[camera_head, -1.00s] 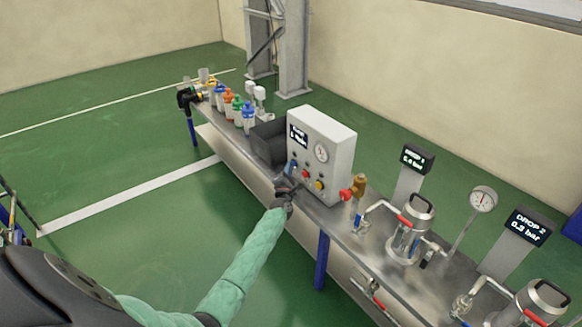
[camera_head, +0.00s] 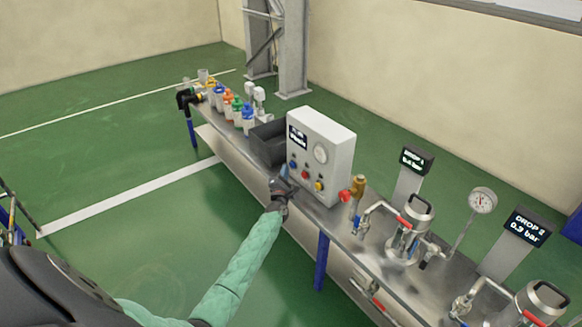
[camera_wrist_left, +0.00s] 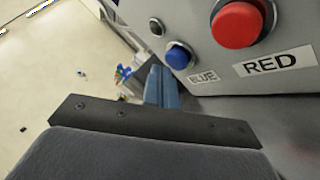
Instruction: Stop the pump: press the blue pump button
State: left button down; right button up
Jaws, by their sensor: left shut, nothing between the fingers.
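The blue pump button (camera_wrist_left: 178,55) sits on the front of the grey control box (camera_head: 322,150), above a label reading BLUE in the left wrist view. It also shows small in the head view (camera_head: 292,163). My left gripper (camera_wrist_left: 161,86) is shut and empty, its blue fingertips just below and left of the button, apart from it in the wrist view. In the head view my left gripper (camera_head: 287,175) is in front of the box's lower left part. My right gripper is not in view.
A large red button (camera_wrist_left: 238,22) labelled RED is beside the blue one. A yellow button (camera_head: 319,186) is further right. A dark bin (camera_head: 268,145) stands left of the box on the metal bench (camera_head: 235,158). Pots with valves (camera_head: 410,230) stand to the right.

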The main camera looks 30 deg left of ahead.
pick_arm(q)
jog(key=shift+s+a+p, duration=0.1)
jog(key=shift+s+a, duration=0.2)
jog(key=shift+s, duration=0.45)
jog(key=shift+s+a+p, duration=0.1)
jog(key=shift+s+a, duration=0.2)
jog(key=shift+s, duration=0.4)
jog(key=shift+s+a+p, duration=0.1)
jog(key=shift+s+a, duration=0.2)
jog(key=shift+s, duration=0.45)
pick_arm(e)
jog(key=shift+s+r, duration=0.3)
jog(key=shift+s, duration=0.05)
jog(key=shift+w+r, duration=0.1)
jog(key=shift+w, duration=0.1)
